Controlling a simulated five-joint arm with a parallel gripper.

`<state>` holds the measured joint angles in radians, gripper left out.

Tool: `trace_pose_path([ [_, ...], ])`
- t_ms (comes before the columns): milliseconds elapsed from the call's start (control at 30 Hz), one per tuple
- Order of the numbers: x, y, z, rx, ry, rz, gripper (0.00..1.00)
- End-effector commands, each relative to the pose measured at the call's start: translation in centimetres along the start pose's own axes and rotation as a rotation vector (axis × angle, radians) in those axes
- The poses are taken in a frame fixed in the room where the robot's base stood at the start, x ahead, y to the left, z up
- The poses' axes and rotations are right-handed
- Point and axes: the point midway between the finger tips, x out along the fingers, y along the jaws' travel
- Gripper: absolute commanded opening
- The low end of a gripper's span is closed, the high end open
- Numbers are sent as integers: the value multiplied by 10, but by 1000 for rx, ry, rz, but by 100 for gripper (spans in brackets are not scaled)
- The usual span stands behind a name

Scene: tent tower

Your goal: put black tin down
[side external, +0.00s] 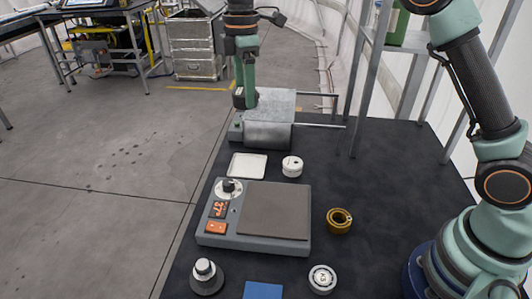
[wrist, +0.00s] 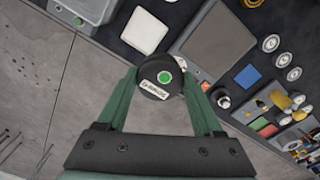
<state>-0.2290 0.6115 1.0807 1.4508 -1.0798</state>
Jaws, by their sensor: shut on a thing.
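The black tin (wrist: 158,80) is round, with a green dot and a white label on its lid. My gripper (wrist: 160,85) is shut on it, with a green finger on each side. In the side external view, my gripper (side external: 244,94) is at the far left of the dark table, near the grey metal device, and the tin (side external: 238,99) shows as a small dark shape at the fingertips. The tin appears held up in the air. Its underside is hidden.
A white square plate (side external: 247,166) lies nearer than the grey device (side external: 268,134), whose thin rods stick out right. A scale-like unit (side external: 272,211), a white round tin (side external: 292,166) and a brass ring (side external: 339,220) stand nearby. The table's right part is mostly clear.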

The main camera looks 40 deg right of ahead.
Motion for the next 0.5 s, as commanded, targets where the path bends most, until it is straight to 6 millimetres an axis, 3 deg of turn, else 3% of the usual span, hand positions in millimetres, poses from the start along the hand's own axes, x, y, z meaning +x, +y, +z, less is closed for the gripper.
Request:
trace_pose_path([
  [200,16,36,10,3,0,0,1],
  [367,24,44,13,0,0,0,1],
  [500,45,45,13,-1,-1,-3,1],
])
